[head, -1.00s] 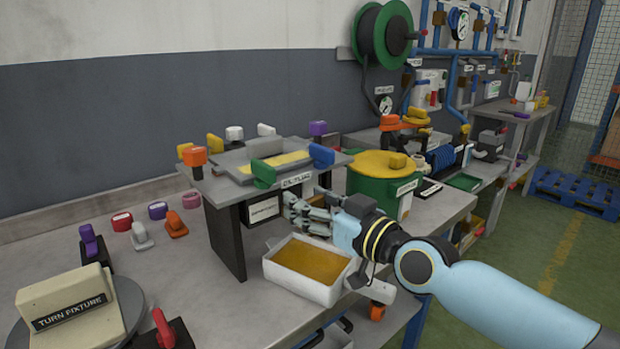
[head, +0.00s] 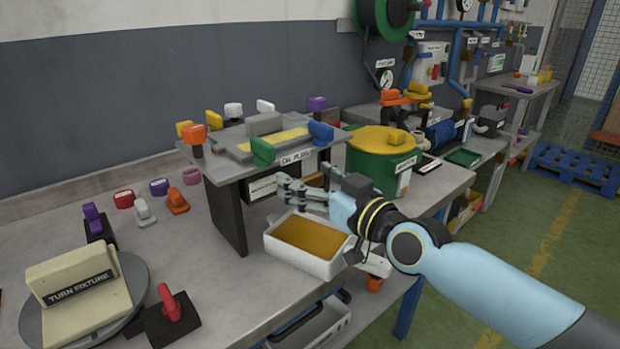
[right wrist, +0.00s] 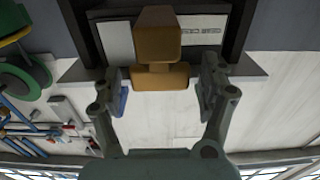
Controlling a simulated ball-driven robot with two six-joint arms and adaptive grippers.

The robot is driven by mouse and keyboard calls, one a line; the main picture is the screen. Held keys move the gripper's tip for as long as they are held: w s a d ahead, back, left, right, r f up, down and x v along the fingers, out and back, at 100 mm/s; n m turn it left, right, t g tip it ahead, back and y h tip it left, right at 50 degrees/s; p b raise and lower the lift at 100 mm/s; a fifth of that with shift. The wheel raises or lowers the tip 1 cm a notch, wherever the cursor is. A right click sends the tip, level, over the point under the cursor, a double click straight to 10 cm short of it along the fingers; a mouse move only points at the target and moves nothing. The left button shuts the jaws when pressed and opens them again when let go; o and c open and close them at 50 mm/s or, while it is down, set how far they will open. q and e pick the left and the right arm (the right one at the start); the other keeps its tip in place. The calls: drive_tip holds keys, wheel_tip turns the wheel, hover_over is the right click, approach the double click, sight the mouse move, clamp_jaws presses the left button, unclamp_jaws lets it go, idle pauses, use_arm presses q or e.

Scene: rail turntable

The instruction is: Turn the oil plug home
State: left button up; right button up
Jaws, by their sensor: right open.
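The oil plug, an amber block with a crossbar (right wrist: 160,76), shows in the right wrist view below the dark stand. A brown sliver behind my fingers in the head view may be part of it. My right gripper (head: 284,188) is open under the grey stand labelled OIL PLUG (head: 215,168). In the right wrist view its fingers are on either side of the crossbar, with a visible gap at each side. The plug's seat is hidden. My left gripper is not in view.
A white tray of amber liquid (head: 280,257) stands just below my right gripper. A green drum with a yellow lid (head: 370,172) is close on the right. Coloured knobs (head: 263,152) stand on the stand's top. A turn fixture (head: 130,268) is at lower left.

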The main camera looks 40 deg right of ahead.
drive_tip(key=shift+s, duration=0.1)
drive_tip(key=s, duration=0.7)
drive_tip(key=shift+d, duration=0.3)
drive_tip(key=shift+s, duration=0.1)
